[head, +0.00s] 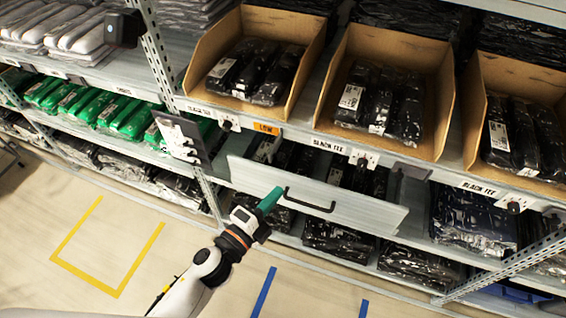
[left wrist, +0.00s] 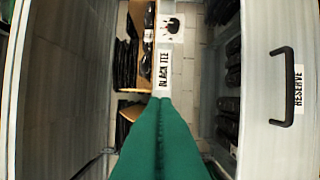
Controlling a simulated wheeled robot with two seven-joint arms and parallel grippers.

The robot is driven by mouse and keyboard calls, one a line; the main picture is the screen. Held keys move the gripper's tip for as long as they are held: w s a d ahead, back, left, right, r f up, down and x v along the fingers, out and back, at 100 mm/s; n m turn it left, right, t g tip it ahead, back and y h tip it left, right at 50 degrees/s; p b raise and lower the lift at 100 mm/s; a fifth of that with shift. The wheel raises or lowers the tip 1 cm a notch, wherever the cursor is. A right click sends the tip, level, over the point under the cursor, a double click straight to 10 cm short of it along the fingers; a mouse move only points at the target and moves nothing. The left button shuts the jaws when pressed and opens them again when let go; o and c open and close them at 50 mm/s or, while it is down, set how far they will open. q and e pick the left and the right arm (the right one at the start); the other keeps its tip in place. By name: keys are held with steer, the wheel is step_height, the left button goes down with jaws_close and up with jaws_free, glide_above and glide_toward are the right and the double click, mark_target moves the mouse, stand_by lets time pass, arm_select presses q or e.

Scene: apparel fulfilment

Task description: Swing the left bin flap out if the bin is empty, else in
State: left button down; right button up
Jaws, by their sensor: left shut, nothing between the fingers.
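The left cardboard bin (head: 304,72) on the shelf holds several black wrapped packs (head: 262,72), so it is not empty. An orange piece marked LOW (head: 266,128) sits on the shelf edge below this bin and appears to be its flap; I cannot tell its hinge. My left gripper (head: 271,198), with green fingers, is shut and empty. It is below the orange piece, in front of the pulled-out drawer front, left of the handle. Its fingers also show in the left wrist view (left wrist: 160,112), pointing towards a BLACK TEE label (left wrist: 163,68). My right gripper is not in view.
A grey drawer front (head: 368,208) with a black handle (head: 310,201) sticks out below the bins. The middle bin (head: 440,98) and right bin (head: 470,130) hold black packs. The floor in front is clear.

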arm_select(q)
steer(key=p+x, duration=0.2)
steer(key=x, duration=0.8)
steer(key=a, duration=0.2)
steer(key=w+a+p, duration=0.1)
steer(key=a, duration=0.1)
steer(key=shift+f, duration=0.1)
steer(key=shift+d, duration=0.1)
